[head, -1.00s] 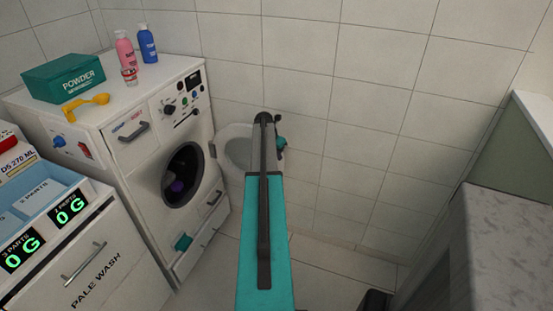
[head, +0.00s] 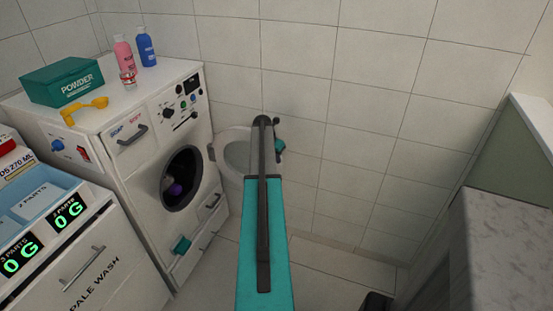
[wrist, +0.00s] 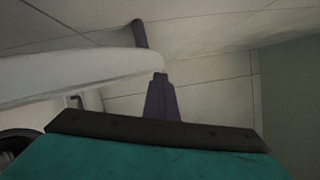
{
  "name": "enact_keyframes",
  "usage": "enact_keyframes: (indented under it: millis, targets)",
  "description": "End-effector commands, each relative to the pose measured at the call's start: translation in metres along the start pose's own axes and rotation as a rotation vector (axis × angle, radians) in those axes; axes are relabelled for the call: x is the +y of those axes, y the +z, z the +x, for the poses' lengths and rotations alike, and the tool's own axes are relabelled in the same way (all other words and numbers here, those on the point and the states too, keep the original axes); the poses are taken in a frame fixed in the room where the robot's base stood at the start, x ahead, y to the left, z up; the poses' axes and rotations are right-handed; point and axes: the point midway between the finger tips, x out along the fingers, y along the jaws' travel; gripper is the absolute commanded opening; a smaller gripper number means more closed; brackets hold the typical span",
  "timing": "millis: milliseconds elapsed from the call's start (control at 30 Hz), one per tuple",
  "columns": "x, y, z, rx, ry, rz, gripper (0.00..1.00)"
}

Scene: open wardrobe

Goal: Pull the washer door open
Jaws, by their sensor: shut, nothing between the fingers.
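The white washer (head: 135,180) stands at the left with its dark round drum opening (head: 181,178) uncovered and a purple item inside. Its round door (head: 236,152) stands swung wide open, out to the right of the opening, partly behind my arm. In the wrist view the door (wrist: 75,72) is a pale curved panel seen nearly edge-on, with a dark grey bar (wrist: 140,35) standing up beyond it, perhaps its handle. My gripper (wrist: 160,78) is shut and empty, its tip by the door's right edge; I cannot tell whether they touch. In the head view my arm mostly hides the gripper.
A powder box (head: 62,82), a yellow scoop (head: 84,111) and pink and blue bottles stand on the washer. A Pale Wash drawer unit (head: 75,265) is at front left. A marble-topped counter (head: 510,230) is at right. Tiled wall lies behind the door; floor between is clear.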

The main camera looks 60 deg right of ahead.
Motion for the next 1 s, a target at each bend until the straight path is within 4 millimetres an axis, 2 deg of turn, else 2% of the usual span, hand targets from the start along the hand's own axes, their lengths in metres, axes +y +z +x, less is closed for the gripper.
enact_keyframes:
  millis: [33,400,1000]
  targets:
    - [0.000,0.003,-0.005,-0.017,0.007,0.000,0.00]
    - [-0.014,-0.036,-0.021,0.006,-0.004,-0.003,0.00]
    - [-0.024,-0.035,-0.101,0.008,-0.003,-0.003,0.00]
